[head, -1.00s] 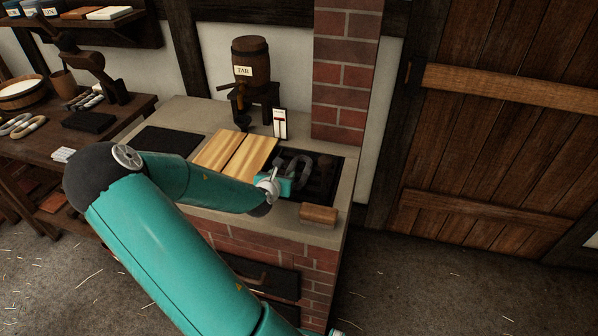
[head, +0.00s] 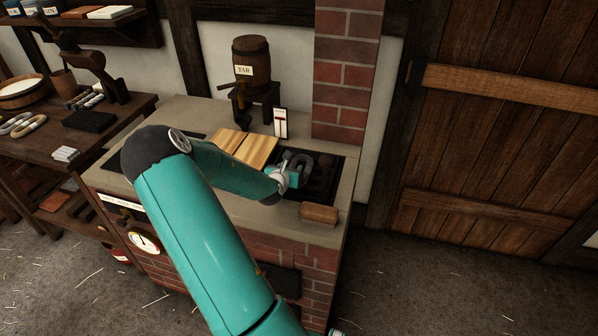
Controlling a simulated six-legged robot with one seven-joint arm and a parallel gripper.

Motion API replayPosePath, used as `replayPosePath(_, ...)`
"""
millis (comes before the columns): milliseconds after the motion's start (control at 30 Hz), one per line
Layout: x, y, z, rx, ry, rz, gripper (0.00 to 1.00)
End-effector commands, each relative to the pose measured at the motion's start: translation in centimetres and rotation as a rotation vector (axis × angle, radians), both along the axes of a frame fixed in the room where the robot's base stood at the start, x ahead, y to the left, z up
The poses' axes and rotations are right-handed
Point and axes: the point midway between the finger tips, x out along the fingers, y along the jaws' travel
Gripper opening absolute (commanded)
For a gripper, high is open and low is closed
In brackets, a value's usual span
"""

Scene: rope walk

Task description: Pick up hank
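A grey looped hank (head: 302,160) lies at the dark recess (head: 325,178) in the right part of the brick stove top. My gripper (head: 290,176) is at the recess, just in front of and below the hank in the head view. Its fingers are small and partly hidden by the wrist, so I cannot tell whether they touch or hold the hank. Two pale looped hanks (head: 30,125) lie on the wooden bench at the far left.
Wooden boards (head: 255,148) lie left of the recess. A brown block (head: 319,213) sits on the stove's front edge. A tar barrel (head: 251,62) and a small white gauge (head: 280,123) stand behind. A brick column (head: 346,70) rises at the back right.

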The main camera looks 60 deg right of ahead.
Motion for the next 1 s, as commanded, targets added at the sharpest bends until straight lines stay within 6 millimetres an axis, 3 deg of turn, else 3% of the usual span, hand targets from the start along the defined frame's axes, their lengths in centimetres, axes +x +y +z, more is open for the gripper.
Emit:
replayPosePath(33,0.0,0.0,0.0,0.0,0.0,0.0,0.39)
replayPosePath(233,0.0,0.0,0.0,0.0,0.0,0.0,0.0)
replayPosePath(667,0.0,0.0,0.7,-0.002,0.0,0.001,0.0)
replayPosePath(867,0.1,0.1,3.3,-0.002,-0.003,0.001,0.0)
replayPosePath(1000,0.2,1.7,5.1,-0.001,-0.001,0.004,0.0)
